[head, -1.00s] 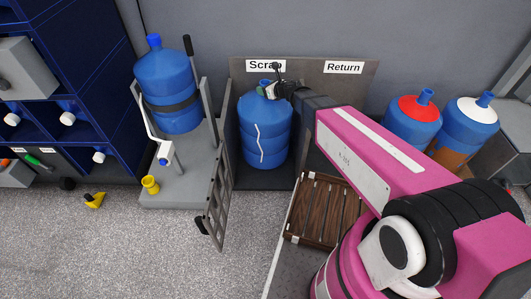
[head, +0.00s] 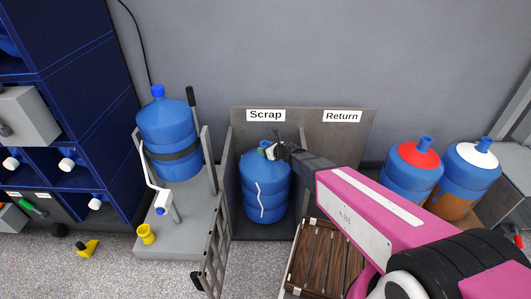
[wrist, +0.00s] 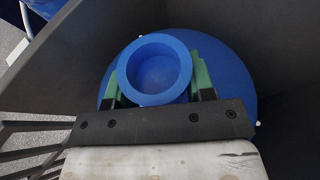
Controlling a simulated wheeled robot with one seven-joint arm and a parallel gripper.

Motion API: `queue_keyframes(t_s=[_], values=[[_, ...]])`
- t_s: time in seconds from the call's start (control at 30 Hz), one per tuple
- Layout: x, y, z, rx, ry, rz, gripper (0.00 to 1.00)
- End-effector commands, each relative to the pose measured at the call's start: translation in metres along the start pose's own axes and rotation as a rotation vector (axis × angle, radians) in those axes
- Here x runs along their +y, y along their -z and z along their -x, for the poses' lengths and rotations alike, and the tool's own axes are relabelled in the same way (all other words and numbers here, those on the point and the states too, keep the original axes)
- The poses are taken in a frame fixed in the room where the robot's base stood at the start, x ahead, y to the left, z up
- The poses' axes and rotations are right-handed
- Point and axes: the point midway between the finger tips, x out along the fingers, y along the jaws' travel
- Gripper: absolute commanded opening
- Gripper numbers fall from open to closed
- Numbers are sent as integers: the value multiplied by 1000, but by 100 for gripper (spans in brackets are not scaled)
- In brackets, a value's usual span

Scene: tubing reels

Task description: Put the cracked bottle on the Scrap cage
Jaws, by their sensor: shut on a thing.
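The cracked bottle (head: 265,190) is a large blue bottle with a jagged white line down its side. It stands upright inside the Scrap cage (head: 232,140), below the "Scrap" label (head: 266,115). My gripper (head: 268,149) is at its top. In the wrist view my gripper (wrist: 158,85) has its green fingers on both sides of the bottle's round neck (wrist: 155,68), shut on it.
A "Return" bay (head: 342,116) adjoins at right, with a wooden slatted pallet (head: 320,255) in front. The barred gate (head: 214,255) stands open at left. Another blue bottle (head: 170,130) is strapped on a grey stand (head: 180,220). Red-topped (head: 412,170) and white-topped (head: 468,175) bottles stand right.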

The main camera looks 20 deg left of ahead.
Motion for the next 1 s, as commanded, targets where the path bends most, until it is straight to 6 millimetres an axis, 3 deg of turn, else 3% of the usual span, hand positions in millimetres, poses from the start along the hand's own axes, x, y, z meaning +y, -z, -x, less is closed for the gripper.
queue_keyframes(t_s=[0.13, 0.53, 0.57, 0.6, 0.63, 1.0], values=[[0, 15, -7, 0, -1, -1, 0], [0, 18, -8, -1, 0, -1, 0], [0, 19, -8, 0, 0, 0, 56], [0, 18, -8, 0, 0, 0, 69], [0, 18, -8, 0, 0, 0, 75], [0, 16, -7, 0, 0, 0, 75]])
